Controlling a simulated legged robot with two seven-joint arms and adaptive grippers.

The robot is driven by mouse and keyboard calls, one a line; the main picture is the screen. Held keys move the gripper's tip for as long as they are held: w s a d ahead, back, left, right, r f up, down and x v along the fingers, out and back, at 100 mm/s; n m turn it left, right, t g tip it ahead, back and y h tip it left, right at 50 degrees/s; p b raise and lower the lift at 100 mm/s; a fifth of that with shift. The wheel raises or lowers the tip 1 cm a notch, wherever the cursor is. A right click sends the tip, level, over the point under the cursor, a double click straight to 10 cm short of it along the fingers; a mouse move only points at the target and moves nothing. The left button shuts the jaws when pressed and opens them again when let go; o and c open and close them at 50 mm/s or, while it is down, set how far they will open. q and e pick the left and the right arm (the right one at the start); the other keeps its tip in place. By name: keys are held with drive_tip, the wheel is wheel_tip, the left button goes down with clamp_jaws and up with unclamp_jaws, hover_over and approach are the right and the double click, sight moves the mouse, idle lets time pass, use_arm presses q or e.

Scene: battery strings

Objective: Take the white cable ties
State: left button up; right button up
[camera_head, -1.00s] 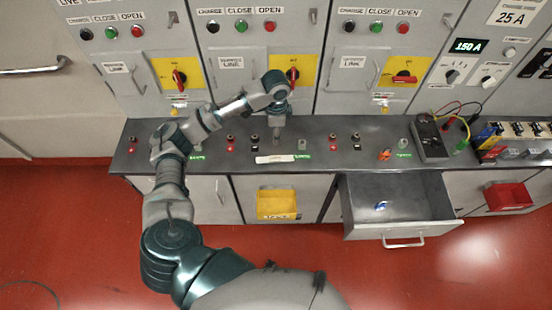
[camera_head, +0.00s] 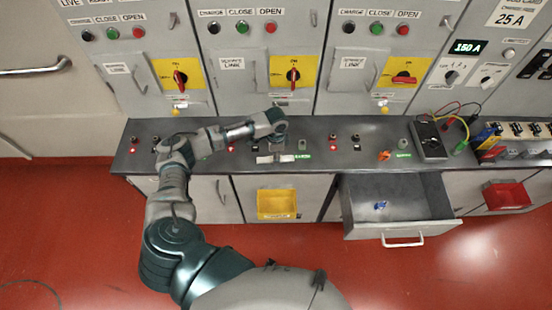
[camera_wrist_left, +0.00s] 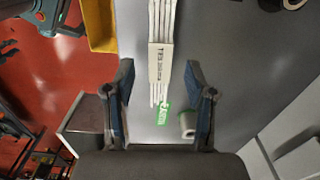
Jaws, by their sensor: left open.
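The white cable ties (camera_head: 266,159) lie on the grey bench top near its front edge. In the left wrist view the cable ties (camera_wrist_left: 161,62) are a narrow bundle of white strips with a printed band around them. My left gripper (camera_head: 276,145) is low over the bench just by the ties, partly hidden by its own wrist. In the left wrist view the left gripper (camera_wrist_left: 158,76) is open, its two fingers on either side of the bundle with gaps to both. Whether the fingertips reach the bench is unclear. My right gripper is not in view.
A green label (camera_wrist_left: 164,113) and a grey post (camera_wrist_left: 188,123) are close to the right finger. A yellow bin (camera_head: 277,217) hangs below the bench front. An open drawer (camera_head: 420,214) holds a blue item. A meter (camera_head: 430,139) with leads stands at right.

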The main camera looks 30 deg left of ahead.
use_arm(q)
drive_tip(key=shift+a+f, duration=0.1)
drive_tip(key=shift+f, duration=0.75)
clamp_jaws()
